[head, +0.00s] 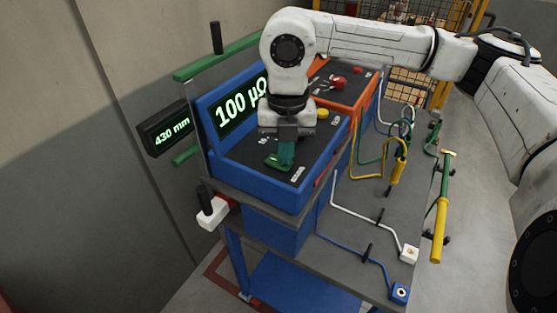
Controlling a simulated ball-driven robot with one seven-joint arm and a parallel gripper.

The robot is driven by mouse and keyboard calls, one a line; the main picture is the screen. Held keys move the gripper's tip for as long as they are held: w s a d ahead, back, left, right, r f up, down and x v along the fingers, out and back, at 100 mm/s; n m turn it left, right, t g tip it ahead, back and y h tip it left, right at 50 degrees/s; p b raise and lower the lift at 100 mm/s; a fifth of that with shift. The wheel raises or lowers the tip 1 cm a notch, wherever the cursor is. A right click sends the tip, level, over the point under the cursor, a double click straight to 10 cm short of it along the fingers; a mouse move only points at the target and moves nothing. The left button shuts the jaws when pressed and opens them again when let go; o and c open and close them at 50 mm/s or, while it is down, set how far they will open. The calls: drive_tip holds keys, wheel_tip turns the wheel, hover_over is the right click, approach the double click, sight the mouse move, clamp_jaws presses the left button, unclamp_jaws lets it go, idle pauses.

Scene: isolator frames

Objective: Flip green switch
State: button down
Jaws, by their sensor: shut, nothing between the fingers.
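The green switch (277,163) sits on the dark sloping top of a blue instrument box (262,192), near its front. My gripper (286,160) is directly above it, pointing down and shut. The fingers look green or dark and partly cover the switch, so I cannot tell whether they touch it. The switch's exact position is hidden by them.
A yellow button (322,113) is close right of my gripper. An orange box (352,92) with red knobs stands behind. Cables, a yellow probe (397,172) and a yellow-green rod (440,215) lie to the right. A small display (168,129) reads "430 mm" at left.

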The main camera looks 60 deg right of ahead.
drive_tip(key=shift+f, duration=0.15)
drive_tip(key=shift+r+p, duration=1.25)
drive_tip(key=shift+r, duration=2.3)
